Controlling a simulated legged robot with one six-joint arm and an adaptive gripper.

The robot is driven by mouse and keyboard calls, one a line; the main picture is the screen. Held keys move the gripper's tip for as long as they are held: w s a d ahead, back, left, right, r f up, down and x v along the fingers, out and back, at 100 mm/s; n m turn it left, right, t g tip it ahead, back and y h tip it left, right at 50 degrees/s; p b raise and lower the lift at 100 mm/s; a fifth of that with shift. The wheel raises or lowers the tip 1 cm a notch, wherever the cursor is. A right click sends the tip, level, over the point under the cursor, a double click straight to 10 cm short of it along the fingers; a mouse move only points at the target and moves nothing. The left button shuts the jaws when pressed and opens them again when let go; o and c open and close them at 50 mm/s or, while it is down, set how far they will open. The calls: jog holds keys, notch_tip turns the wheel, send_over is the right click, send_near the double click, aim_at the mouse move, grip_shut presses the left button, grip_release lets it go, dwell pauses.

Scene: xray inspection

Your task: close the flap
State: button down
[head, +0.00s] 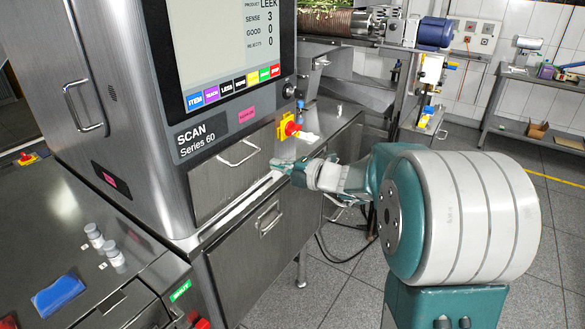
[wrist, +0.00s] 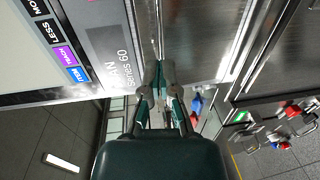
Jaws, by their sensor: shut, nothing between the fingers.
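The flap (head: 228,182) is a brushed steel panel with a bar handle (head: 238,153), set below the SCAN label on the front of the scanner. In the head view it looks nearly flush with the front; I cannot tell whether a small gap remains. My gripper (head: 279,164) is at the flap's right end, shut and empty. In the wrist view the shut fingertips (wrist: 160,72) point at the steel front, near the seam between the label panel and the flap (wrist: 200,38). I cannot tell whether they touch it.
A red and yellow emergency button (head: 290,128) sits just above my gripper. A pale ledge runs under the flap, above a lower steel door (head: 262,240). The screen (head: 222,45) is above. Floor at right is clear.

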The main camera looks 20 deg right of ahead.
aim_at(250, 157)
jog(key=x, duration=0.6)
jog(key=shift+w+a, duration=0.15)
jog(key=shift+w, duration=0.2)
jog(key=shift+w+a+r, duration=0.3)
jog(key=shift+w+a, duration=0.2)
jog(key=shift+w, duration=0.15)
jog(key=shift+d, duration=0.1)
jog(key=shift+s, duration=0.15)
